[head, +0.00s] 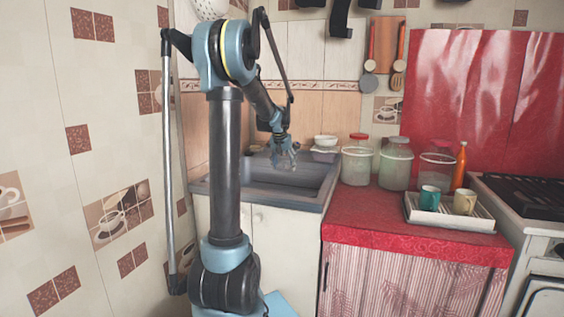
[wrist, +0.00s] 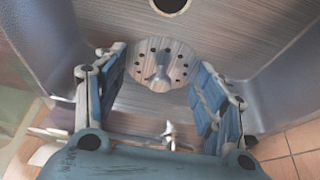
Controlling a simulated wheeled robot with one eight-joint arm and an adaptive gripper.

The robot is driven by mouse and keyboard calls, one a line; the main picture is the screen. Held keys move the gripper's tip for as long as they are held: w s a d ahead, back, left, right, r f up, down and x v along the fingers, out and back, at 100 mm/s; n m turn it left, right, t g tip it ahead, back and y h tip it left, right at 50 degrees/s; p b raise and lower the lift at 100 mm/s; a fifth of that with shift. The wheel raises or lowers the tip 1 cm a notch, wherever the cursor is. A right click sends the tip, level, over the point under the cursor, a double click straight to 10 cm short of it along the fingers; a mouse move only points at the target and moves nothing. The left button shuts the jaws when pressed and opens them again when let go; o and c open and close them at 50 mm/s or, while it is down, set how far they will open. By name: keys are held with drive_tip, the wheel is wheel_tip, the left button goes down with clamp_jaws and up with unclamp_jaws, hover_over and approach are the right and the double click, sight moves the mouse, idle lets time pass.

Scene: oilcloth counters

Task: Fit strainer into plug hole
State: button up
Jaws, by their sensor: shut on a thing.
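The strainer (wrist: 160,55) is a round metal disc with small holes and a raised knob in its middle. In the wrist view it lies between the fingertips of my gripper (wrist: 160,63), which is shut on it. The plug hole (wrist: 171,4) is a dark round opening in the sink floor at the top edge of the wrist view, apart from the strainer. In the head view my gripper (head: 285,158) points down over the grey sink (head: 318,199); the strainer is too small to make out there, and the plug hole is hidden.
The sink walls (wrist: 280,75) rise on both sides in the wrist view. In the head view, glass jars (head: 357,165) and a pale bowl (head: 325,141) stand near the sink. A tray (head: 455,217) with cups is on the red counter (head: 375,219).

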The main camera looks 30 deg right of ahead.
drive_tip(key=shift+f, duration=7.9)
drive_tip(key=shift+s+f, duration=0.15)
drive_tip(key=shift+f, duration=0.55)
drive_tip(key=shift+a+f, duration=0.1)
drive_tip(key=shift+f, duration=0.05)
drive_tip(key=shift+c, duration=1.2)
drive_tip(key=o, duration=1.4)
drive_tip(key=shift+f, duration=0.1)
drive_tip(key=shift+r, duration=0.2)
